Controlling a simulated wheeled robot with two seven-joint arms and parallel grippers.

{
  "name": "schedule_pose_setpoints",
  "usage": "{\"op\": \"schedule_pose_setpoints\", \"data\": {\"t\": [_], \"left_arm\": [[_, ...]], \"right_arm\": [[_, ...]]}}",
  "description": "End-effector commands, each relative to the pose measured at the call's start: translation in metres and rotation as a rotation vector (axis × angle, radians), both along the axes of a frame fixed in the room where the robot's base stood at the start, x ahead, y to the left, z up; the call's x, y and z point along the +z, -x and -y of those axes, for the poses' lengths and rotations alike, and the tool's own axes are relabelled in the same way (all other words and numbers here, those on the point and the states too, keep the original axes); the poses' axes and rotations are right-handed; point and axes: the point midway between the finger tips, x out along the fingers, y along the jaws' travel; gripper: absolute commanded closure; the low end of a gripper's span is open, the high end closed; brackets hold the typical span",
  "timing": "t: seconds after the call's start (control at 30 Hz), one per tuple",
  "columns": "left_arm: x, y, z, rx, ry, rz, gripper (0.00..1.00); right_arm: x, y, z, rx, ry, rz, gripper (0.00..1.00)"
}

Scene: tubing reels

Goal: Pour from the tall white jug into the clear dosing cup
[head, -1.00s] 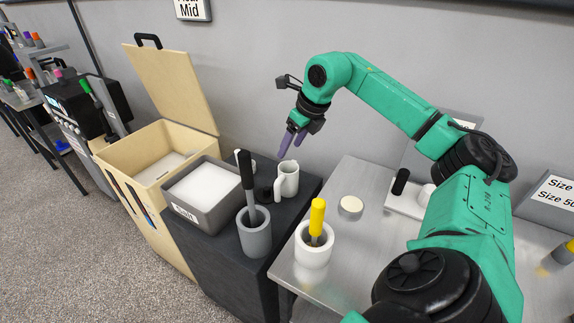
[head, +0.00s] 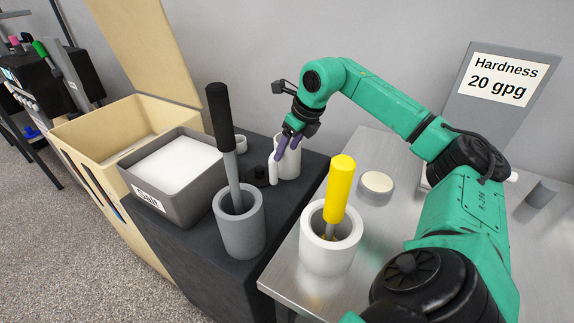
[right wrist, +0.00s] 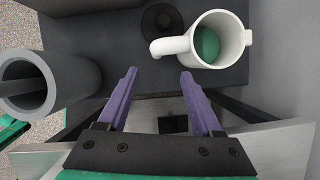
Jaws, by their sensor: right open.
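The tall white jug (head: 288,162) stands upright on the dark cabinet top, its handle towards the left. In the right wrist view the jug (right wrist: 232,42) shows from above, with a green round surface inside. My right gripper (head: 287,146) is open, its purple fingers over the jug's near side in the head view. In the right wrist view the open fingers (right wrist: 158,75) are empty, and the jug's handle is just beyond them, apart. I cannot make out the clear dosing cup in either view. My left gripper is not in view.
A grey cylinder with a black-handled tool (head: 240,222) and a grey salt bin (head: 140,187) stand left of the jug. A white pot with a yellow-handled tool (head: 331,243) is on the metal table. A black round object (head: 259,177) lies beside the jug.

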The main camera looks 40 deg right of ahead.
Motion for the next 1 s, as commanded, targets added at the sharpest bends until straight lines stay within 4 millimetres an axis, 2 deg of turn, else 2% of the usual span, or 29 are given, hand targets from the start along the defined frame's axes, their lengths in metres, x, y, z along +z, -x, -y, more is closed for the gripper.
{"op": "schedule_pose_setpoints", "data": {"t": [0.23, 0.47, 0.63, 0.73, 0.9, 0.97, 1.0], "left_arm": [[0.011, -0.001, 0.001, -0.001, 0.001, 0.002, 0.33], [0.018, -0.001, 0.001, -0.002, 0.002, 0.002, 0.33], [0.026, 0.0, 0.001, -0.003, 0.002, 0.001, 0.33], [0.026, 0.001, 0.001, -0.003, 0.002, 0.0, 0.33], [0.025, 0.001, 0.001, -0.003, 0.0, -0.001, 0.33], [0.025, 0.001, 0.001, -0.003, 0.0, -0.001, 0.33], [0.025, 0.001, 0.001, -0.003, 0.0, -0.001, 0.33]], "right_arm": [[-0.054, -0.022, -0.005, 0.002, -0.004, -0.006, 0.33], [-0.085, -0.034, -0.008, 0.001, -0.002, -0.005, 0.33], [-0.115, -0.045, -0.012, 0.0, -0.004, -0.003, 0.33], [-0.124, -0.048, -0.012, 0.0, -0.001, -0.002, 0.33], [-0.124, -0.048, -0.011, 0.001, 0.001, -0.002, 0.33], [-0.124, -0.048, -0.011, 0.001, 0.001, -0.002, 0.56], [-0.124, -0.048, -0.011, 0.001, 0.001, -0.002, 0.71]]}}
